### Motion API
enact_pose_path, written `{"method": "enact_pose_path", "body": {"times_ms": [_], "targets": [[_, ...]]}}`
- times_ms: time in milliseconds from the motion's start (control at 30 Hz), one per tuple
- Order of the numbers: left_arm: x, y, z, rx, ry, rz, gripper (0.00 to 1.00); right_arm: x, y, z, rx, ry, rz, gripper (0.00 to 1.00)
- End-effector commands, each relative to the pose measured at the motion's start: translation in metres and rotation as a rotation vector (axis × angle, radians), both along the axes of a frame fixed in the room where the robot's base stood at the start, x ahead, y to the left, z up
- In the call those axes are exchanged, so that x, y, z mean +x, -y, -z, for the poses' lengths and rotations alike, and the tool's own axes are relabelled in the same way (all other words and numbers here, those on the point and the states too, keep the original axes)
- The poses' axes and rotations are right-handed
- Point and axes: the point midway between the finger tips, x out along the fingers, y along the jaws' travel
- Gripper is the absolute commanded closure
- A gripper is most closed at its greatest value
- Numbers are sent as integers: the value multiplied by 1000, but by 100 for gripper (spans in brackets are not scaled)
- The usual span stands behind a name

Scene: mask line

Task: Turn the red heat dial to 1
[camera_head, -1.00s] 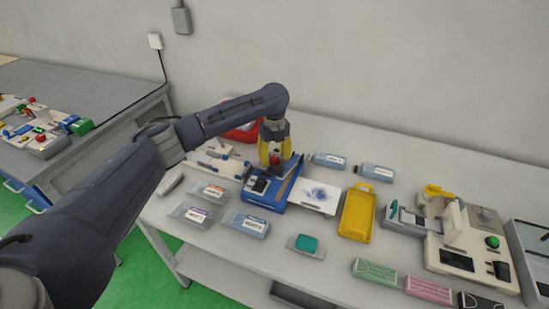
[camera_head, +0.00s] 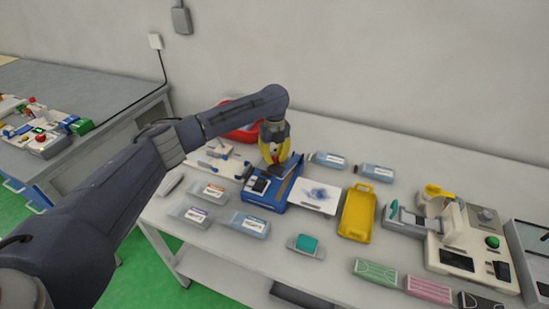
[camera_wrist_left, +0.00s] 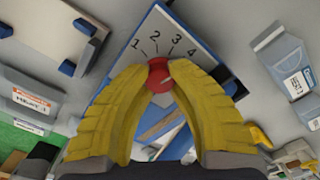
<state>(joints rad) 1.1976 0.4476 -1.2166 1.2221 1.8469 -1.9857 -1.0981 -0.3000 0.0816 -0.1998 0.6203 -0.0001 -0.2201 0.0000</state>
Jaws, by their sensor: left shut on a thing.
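The red heat dial (camera_wrist_left: 158,76) sits below a printed arc of numbers 1 to 4 on the blue-framed machine (camera_wrist_left: 200,52). A pale mark shows on the dial's lower right side; I cannot tell for sure which number the dial is set to. My left gripper (camera_wrist_left: 160,82) has its yellow fingers closed on the dial from both sides. In the head view the left gripper (camera_head: 275,156) is over the back of the blue machine (camera_head: 265,192), and its fingers mostly hide the dial. My right gripper is not in view.
A sheet with a blue print (camera_head: 316,196) and a yellow tray (camera_head: 357,211) are right of the machine. Labelled packs (camera_head: 248,225) lie in front. A red bin (camera_head: 243,134) stands behind. A white device with a green button (camera_head: 468,245) is at the right.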

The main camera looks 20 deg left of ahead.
Motion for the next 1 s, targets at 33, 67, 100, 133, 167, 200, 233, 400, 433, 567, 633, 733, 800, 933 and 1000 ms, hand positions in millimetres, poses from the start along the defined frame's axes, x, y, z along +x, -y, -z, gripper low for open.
{"method": "enact_pose_path", "body": {"times_ms": [33, 67, 100, 133, 167, 200, 233, 400, 433, 567, 633, 733, 800, 933, 1000], "targets": [[0, 0, 0, 0, 0, 0, 100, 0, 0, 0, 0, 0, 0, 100], [0, 0, 0, 0, 0, -1, 100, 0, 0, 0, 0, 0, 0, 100], [0, 0, 0, 0, 0, -3, 100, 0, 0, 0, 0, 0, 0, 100], [0, 0, 0, 0, 0, -6, 100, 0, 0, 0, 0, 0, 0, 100], [0, 0, 0, 0, 0, -10, 100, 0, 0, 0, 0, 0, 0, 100], [0, 0, 0, 0, 0, -17, 100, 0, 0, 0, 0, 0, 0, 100], [0, 0, 0, 0, 0, -24, 100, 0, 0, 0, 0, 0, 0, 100], [0, 0, -1, 0, 1, -103, 100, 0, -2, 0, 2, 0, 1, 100], [0, 0, 0, 0, 1, -123, 100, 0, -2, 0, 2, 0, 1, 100], [0, 0, 0, 1, 1, -229, 100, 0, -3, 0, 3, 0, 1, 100], [0, 0, 0, 1, 1, -294, 100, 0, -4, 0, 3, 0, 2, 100], [0, 0, 0, 1, 1, -390, 100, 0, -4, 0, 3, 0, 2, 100], [0, 0, 0, 0, 0, -457, 100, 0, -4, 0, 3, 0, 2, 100], [0, 0, -1, -1, 1, -581, 100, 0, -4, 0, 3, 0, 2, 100], [0, 0, 0, 0, 0, -647, 100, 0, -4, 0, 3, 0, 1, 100]]}}
